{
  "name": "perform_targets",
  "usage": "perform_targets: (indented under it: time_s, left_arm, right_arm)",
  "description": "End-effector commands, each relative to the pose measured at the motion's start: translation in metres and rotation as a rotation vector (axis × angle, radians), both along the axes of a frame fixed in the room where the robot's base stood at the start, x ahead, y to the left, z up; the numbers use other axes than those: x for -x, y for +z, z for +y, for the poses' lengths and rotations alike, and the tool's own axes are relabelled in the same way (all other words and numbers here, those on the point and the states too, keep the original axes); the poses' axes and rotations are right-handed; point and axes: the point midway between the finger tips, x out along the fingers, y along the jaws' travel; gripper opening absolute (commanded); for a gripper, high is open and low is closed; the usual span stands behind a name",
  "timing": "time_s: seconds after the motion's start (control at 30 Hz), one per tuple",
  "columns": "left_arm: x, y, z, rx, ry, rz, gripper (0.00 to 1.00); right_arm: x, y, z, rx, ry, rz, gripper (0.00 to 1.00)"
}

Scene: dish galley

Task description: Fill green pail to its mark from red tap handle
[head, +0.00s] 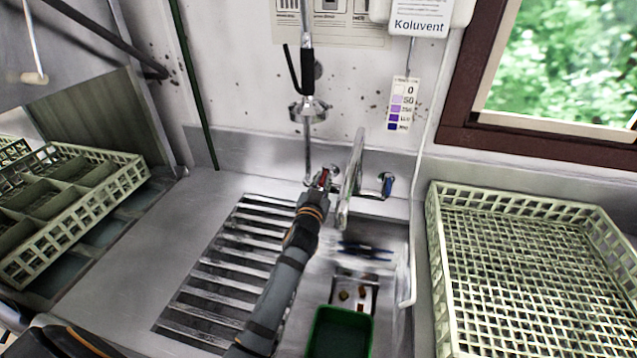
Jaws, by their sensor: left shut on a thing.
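The green pail (340,333) stands in the sink basin at the bottom centre, cut off by the lower edge. Its inside is dark; I cannot make out the fill mark or a water level. The red tap handle (323,178) is on the wall-side tap, left of the curved metal spout (350,180). My left gripper (318,190) is shut on the red tap handle; its fingers are small and partly hidden. I cannot tell whether water runs from the spout. My right gripper is not in view.
A blue tap handle (387,186) is right of the spout. Dark, blue-tinged utensils (362,250) and small brown bits lie in the basin. A slatted drainboard (225,275) is left of it. Pale green racks stand at the left (75,205) and right (437,270).

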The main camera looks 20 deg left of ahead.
Motion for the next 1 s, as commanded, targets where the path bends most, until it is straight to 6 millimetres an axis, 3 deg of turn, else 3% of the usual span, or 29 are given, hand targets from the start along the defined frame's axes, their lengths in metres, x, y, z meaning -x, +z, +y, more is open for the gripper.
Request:
perform_targets:
  time_s: [0.03,0.07,0.2,0.53,0.8,1.0]
  left_arm:
    - [0.0,0.0,0.0,0.0,0.0,0.002,0.0]
    - [0.0,0.0,0.0,0.0,0.0,0.002,0.17]
    - [0.0,0.0,0.0,0.0,0.0,0.001,0.36]
    - [0.004,-0.001,-0.001,0.001,-0.001,0.001,0.36]
    - [0.051,-0.001,-0.009,0.003,0.001,0.002,0.36]
    - [0.072,0.0,-0.013,0.003,0.0,0.0,0.36]
  right_arm:
    - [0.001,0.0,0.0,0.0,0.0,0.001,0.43]
    - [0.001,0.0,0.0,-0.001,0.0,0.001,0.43]
    - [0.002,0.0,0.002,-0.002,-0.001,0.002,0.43]
    - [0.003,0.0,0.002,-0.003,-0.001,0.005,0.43]
    - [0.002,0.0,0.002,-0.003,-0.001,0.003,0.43]
    - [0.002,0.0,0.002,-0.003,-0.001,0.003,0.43]
